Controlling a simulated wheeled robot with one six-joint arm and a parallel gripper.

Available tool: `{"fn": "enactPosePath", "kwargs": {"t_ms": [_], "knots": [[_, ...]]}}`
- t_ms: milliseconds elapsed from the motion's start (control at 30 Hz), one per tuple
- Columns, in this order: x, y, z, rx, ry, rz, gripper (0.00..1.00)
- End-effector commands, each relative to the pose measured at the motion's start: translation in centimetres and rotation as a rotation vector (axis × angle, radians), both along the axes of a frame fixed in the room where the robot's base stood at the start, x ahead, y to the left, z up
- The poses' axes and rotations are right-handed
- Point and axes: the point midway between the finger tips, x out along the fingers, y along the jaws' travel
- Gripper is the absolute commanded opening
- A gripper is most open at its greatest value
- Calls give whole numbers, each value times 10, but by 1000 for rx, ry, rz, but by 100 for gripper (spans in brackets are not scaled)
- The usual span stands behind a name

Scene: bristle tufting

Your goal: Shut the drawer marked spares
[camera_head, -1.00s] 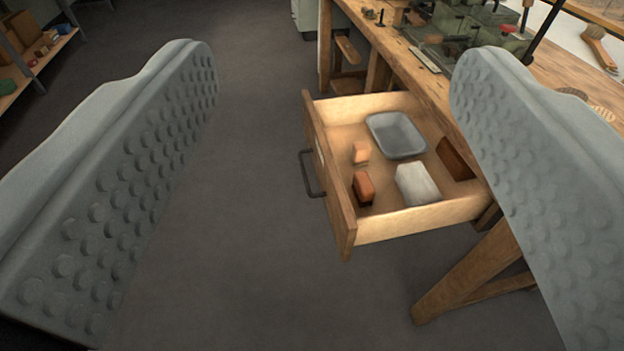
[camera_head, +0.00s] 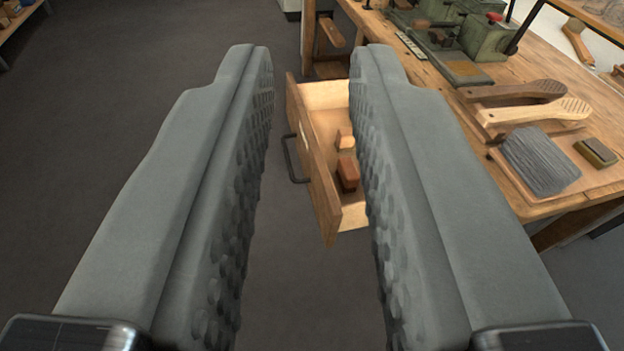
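The wooden drawer (camera_head: 324,190) stands pulled out from under the workbench, with its front panel facing left. A dark bar handle (camera_head: 291,158) sits on that front. Inside I see two orange-brown blocks, the nearer one (camera_head: 348,174) darker; my right finger hides the rest of the inside. My gripper (camera_head: 312,62) is open and empty, its two grey studded fingers apart. The drawer front shows between the fingers, beyond and below them, with no contact visible.
The workbench (camera_head: 535,72) runs along the right. On it lie wooden brush handles (camera_head: 535,112), a grey bristle bundle (camera_head: 540,162), a small dark block (camera_head: 597,152) and a green machine (camera_head: 470,30). The dark floor (camera_head: 130,130) left of the drawer is clear.

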Motion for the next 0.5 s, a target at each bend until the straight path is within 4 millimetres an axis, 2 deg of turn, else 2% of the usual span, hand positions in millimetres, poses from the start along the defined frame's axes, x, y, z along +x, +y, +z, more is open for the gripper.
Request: {"fn": "enactPosePath", "kwargs": {"t_ms": [33, 100, 500], "knots": [[11, 3, -9, -38, 43, 13, 10], [27, 8, -22, -107, 110, 33, 0], [106, 34, -112, -564, 512, 201, 0]]}}
